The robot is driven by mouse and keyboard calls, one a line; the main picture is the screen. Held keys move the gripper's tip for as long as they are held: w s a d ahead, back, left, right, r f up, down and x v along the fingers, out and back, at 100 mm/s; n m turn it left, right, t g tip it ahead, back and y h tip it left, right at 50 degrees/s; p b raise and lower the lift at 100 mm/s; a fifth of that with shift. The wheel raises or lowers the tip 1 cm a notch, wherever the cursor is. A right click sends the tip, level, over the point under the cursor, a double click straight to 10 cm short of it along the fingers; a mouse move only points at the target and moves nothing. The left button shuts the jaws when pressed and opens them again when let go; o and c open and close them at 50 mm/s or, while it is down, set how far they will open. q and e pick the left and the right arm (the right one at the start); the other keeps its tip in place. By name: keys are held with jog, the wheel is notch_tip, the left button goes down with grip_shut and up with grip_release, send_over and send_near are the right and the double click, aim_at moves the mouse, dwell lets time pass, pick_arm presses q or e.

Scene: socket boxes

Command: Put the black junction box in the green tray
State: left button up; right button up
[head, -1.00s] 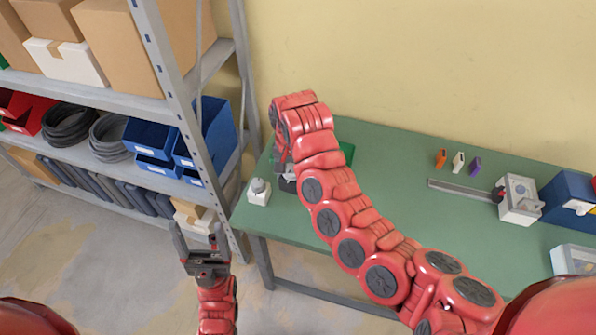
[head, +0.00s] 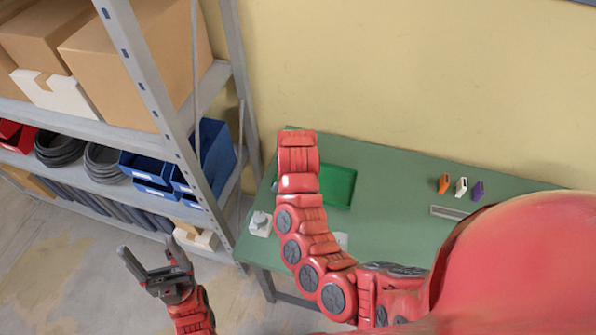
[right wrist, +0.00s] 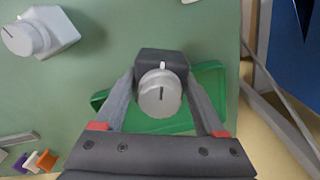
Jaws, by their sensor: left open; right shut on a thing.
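The black junction box (right wrist: 160,56), with a round grey knob on it, is between the fingers of my right gripper (right wrist: 162,80), which is shut on it. In the right wrist view the box overlaps the green tray (right wrist: 212,82), seen beyond it; I cannot tell the height between them. In the head view the green tray (head: 338,186) lies on the table beside my right arm, partly covered by it. My left gripper (head: 151,250) is open and empty, left of the table over the floor.
A white knob box (head: 260,223) stands at the table's left edge. Another pale knob box (right wrist: 42,33) shows in the right wrist view. Orange, white and purple pieces (head: 461,187) lie further right. A loaded shelf rack (head: 171,115) stands left of the green table (head: 395,175).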

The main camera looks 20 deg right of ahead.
jog(key=w+d+b, duration=0.1)
jog(key=w+b, duration=0.1)
jog(key=w+f+b, duration=0.1)
jog(key=w+b, duration=0.1)
jog(key=w, duration=0.1)
jog(key=w+d+b, duration=0.1)
jog(key=w+b, duration=0.1)
jog(key=w, duration=0.1)
jog(key=shift+w+d+f, duration=0.25)
jog(key=shift+d+f, duration=0.05)
jog(key=shift+f, duration=0.1)
jog(key=shift+w+d+r+p, duration=0.15)
jog(key=shift+w+r+p, duration=0.15)
jog(key=shift+w+r, duration=0.2)
jog(key=shift+w+d+f, duration=0.15)
jog(key=shift+w+d, duration=0.05)
jog(key=shift+w, duration=0.5)
notch_tip(320, 180, down, 3)
jog(key=shift+r+p, duration=0.1)
jog(key=shift+p, duration=0.9)
jog(key=shift+f, duration=0.45)
